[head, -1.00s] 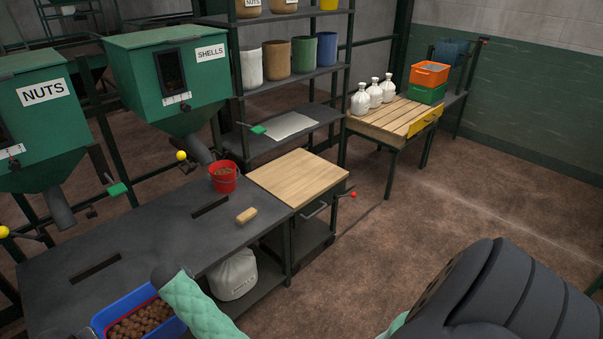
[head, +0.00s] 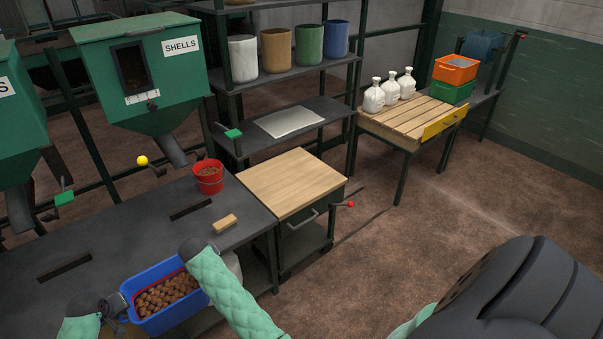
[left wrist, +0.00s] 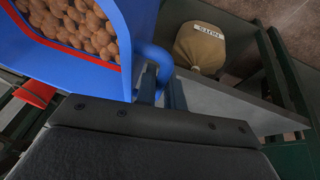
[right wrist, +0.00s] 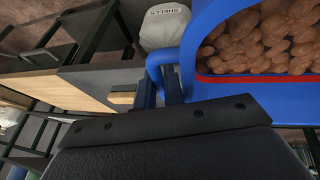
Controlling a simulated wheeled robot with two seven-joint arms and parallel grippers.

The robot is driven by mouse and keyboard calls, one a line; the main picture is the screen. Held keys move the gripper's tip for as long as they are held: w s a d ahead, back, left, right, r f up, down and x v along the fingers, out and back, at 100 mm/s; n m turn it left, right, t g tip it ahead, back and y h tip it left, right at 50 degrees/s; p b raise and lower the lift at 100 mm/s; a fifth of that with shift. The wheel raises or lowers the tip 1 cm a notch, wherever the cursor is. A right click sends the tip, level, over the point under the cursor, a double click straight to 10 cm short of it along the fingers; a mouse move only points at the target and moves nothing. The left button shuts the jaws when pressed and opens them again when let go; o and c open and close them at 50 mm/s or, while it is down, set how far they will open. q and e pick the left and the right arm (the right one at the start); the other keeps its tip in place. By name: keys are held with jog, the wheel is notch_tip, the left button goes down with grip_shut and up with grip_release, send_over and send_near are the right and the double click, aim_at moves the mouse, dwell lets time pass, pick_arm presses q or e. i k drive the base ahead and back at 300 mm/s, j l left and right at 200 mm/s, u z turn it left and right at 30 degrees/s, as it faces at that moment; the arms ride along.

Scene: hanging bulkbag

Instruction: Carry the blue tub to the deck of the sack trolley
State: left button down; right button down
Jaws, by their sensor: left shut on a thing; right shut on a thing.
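The blue tub (head: 172,320), filled with round brown nuts and showing a red inner line, is at the lower left of the head view, by the bench's front edge. It looks level; I cannot tell its height. My left gripper (head: 118,302) is shut on its left handle, and my right gripper (head: 190,250) on its right one. In the left wrist view the tub (left wrist: 126,40) is at upper left, beside the jaws (left wrist: 163,90). In the right wrist view the tub (right wrist: 240,95) is at upper right, beside the jaws (right wrist: 160,88). I cannot identify the sack trolley for certain.
The dark bench (head: 110,243) holds a red bucket (head: 209,184) and a wooden block (head: 225,223). A wood-topped drawer unit (head: 290,184) adjoins it, with a red-knobbed lever (head: 350,204). A slatted table (head: 410,116) carries white jugs. Brown floor (head: 400,235) is open at right.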

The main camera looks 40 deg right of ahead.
aim_at(291, 176)
jog(key=l, duration=3.65)
jog(key=i+l, duration=0.1)
jog(key=i, duration=0.95)
